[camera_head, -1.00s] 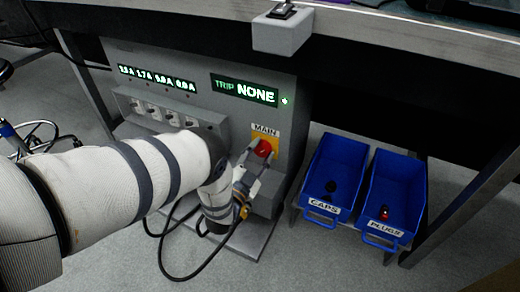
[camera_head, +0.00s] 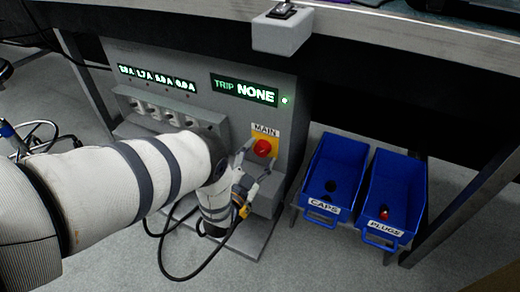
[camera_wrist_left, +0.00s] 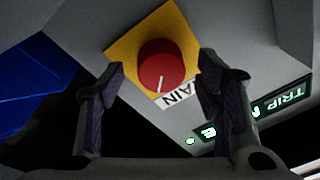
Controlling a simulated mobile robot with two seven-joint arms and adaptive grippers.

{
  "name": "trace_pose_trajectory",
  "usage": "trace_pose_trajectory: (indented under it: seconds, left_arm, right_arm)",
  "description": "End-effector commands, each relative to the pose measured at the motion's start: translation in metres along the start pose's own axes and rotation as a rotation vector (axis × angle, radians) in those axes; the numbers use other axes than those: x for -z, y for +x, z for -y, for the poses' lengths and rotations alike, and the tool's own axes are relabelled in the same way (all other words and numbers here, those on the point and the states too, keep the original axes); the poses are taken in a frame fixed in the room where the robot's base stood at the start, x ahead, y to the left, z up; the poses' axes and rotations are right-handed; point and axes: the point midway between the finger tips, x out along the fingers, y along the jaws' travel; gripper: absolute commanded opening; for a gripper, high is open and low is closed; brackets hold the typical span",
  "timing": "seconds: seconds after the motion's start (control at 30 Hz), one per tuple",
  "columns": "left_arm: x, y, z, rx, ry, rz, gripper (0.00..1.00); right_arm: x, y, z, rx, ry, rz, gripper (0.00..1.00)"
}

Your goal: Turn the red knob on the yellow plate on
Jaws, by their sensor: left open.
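The red knob (camera_head: 263,148) sits on the yellow plate (camera_head: 274,144) under the MAIN label on the grey cabinet. In the left wrist view the red knob (camera_wrist_left: 160,65) carries a white mark pointing toward the label, and the yellow plate (camera_wrist_left: 126,48) is around it. My left gripper (camera_head: 254,163) is open just in front of and below the knob. In the left wrist view its two fingers (camera_wrist_left: 160,90) are spread apart, with the knob beyond and between them. I see no finger touching the knob. My right gripper is in neither view.
The cabinet has a lit TRIP NONE display (camera_head: 245,91) and a row of sockets (camera_head: 165,112). Blue bins labelled CAPS (camera_head: 323,208) and PLUGS (camera_head: 384,228) stand to the right. A black cable (camera_head: 195,270) loops below my arm. The table edge (camera_head: 400,35) overhangs above.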

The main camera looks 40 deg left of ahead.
Motion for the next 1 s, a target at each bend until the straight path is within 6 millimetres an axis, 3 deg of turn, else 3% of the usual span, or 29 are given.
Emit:
trace_pose_trajectory:
  seconds: [0.1, 0.3, 0.83, 0.93, 0.97, 1.0]
  left_arm:
    - [-0.001, -0.027, -0.001, -0.005, 0.001, 0.006, 0.59]
    - [-0.001, -0.061, -0.001, -0.003, 0.000, 0.003, 0.59]
    - [-0.004, -0.070, -0.003, -0.014, -0.004, 0.020, 0.59]
    - [-0.031, -0.102, -0.026, -0.114, -0.037, 0.169, 0.59]
    - [-0.043, -0.119, -0.036, -0.162, -0.052, 0.245, 0.59]
    - [-0.061, -0.150, -0.050, -0.232, -0.075, 0.363, 0.59]
  right_arm:
    - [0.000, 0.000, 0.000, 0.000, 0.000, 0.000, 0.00]
    - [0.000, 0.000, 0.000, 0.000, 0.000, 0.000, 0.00]
    - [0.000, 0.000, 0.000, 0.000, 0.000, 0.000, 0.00]
    - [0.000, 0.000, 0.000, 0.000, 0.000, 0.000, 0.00]
    - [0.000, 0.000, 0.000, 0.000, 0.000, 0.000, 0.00]
    - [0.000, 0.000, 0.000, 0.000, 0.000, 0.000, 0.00]
